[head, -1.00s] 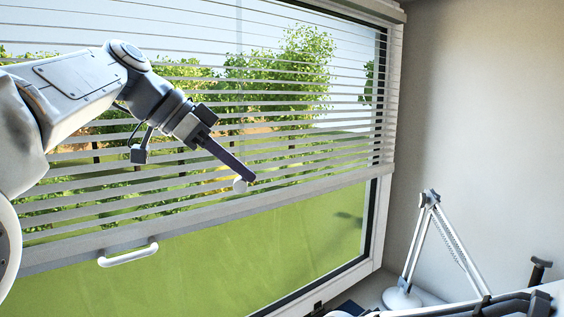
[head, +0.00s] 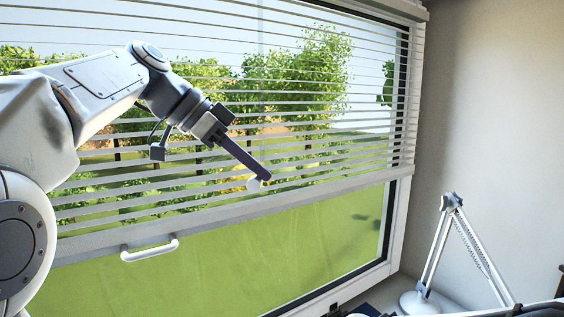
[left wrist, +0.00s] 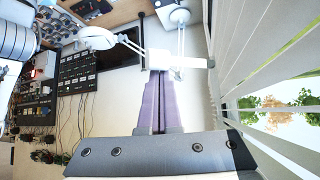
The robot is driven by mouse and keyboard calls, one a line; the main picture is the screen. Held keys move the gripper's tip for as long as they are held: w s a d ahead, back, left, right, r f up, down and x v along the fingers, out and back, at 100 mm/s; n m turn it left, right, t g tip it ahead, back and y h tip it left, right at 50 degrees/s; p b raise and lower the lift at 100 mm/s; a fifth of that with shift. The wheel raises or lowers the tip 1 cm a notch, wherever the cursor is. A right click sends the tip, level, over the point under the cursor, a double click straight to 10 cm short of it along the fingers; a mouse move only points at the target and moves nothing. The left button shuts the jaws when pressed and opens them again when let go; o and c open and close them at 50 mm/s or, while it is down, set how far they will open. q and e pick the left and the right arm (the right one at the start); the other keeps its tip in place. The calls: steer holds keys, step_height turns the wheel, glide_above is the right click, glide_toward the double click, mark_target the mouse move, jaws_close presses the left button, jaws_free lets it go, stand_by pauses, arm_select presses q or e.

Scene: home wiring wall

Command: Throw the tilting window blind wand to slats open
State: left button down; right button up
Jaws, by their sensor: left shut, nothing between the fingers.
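The window blind (head: 330,186) hangs over the upper window with its grey slats apart, and trees and lawn show through the gaps. A small white knob (head: 254,185), which looks like the end of the tilting wand, sits beside my left fingertips; a faint thin line above it may be the wand's rod. My left gripper (head: 267,177) is shut and empty in front of the lower slats. Whether it touches the knob I cannot tell. In the left wrist view its purple fingers (left wrist: 160,100) are together, with a white piece (left wrist: 178,61) just beyond their tips. My right gripper is not in view.
A white handle (head: 150,250) sticks out below the bottom rail at left. A white desk lamp (head: 437,250) stands at lower right beside a plain wall. The left wrist view shows a dark panel (left wrist: 80,80) and cables at left.

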arm_select(q)
steer(key=shift+w+d+p, duration=0.2)
steer(key=shift+w+p, duration=0.15)
steer(key=shift+w, duration=0.3)
steer(key=d+r+p, duration=0.2)
steer(key=d, duration=0.2)
steer(key=w+p+v, duration=0.1)
steer(key=v, duration=0.8)
steer(key=shift+w+a, duration=0.5)
steer(key=shift+a, duration=0.15)
steer(key=shift+a, duration=0.1)
